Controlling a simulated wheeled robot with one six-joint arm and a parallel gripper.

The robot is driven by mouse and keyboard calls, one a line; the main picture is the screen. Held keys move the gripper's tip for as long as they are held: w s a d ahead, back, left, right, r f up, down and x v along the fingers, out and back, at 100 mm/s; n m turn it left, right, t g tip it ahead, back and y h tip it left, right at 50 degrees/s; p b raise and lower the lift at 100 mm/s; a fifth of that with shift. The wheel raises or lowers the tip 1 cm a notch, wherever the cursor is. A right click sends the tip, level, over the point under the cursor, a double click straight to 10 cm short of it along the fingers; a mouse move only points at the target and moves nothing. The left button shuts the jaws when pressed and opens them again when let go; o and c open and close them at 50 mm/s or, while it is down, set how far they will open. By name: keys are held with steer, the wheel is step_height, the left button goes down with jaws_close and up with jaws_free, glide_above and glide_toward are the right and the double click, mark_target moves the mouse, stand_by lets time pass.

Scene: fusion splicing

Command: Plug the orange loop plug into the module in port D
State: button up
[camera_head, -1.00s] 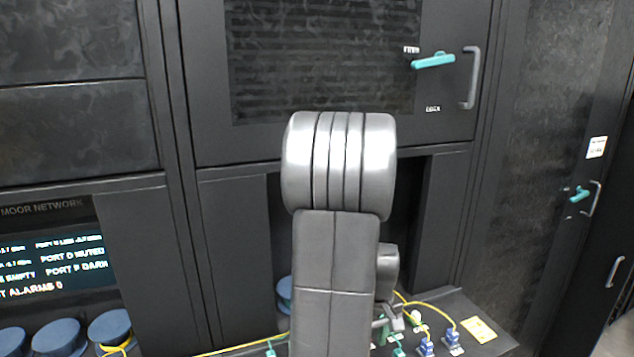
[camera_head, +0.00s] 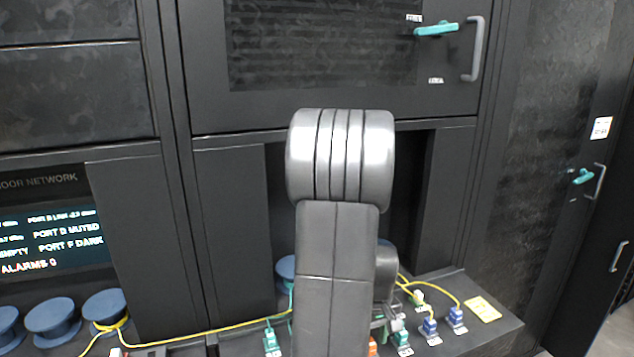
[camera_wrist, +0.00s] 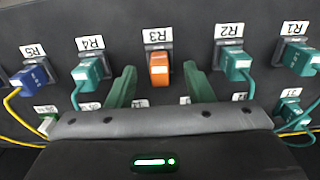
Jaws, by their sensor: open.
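The orange loop plug (camera_wrist: 159,70) sits in the slot labelled R3, in the middle of the wrist view. A small bit of orange (camera_head: 372,346) also shows beside my arm in the head view. My gripper (camera_wrist: 159,76) is open, with one green finger on each side of the orange plug. The fingers appear apart from it, with a gap on both sides. I cannot make out port D or its module in either view. A screen (camera_head: 55,240) at left in the head view reads "PORT D MUTED".
Teal plugs stand in R4 (camera_wrist: 88,72), R2 (camera_wrist: 234,62) and R1 (camera_wrist: 299,58); a blue plug (camera_wrist: 33,78) is in R5. Their cables hang close to my gripper. Blue spools (camera_head: 52,317) and a yellow cable (camera_head: 200,332) lie at left in the head view.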

steer(key=shift+f+b, duration=0.35)
steer(key=shift+f, duration=0.55)
stand_by(0.5)
jaws_close()
steer(key=shift+r, duration=0.2)
steer(key=shift+r+p, duration=2.25)
steer(key=shift+r, duration=0.65)
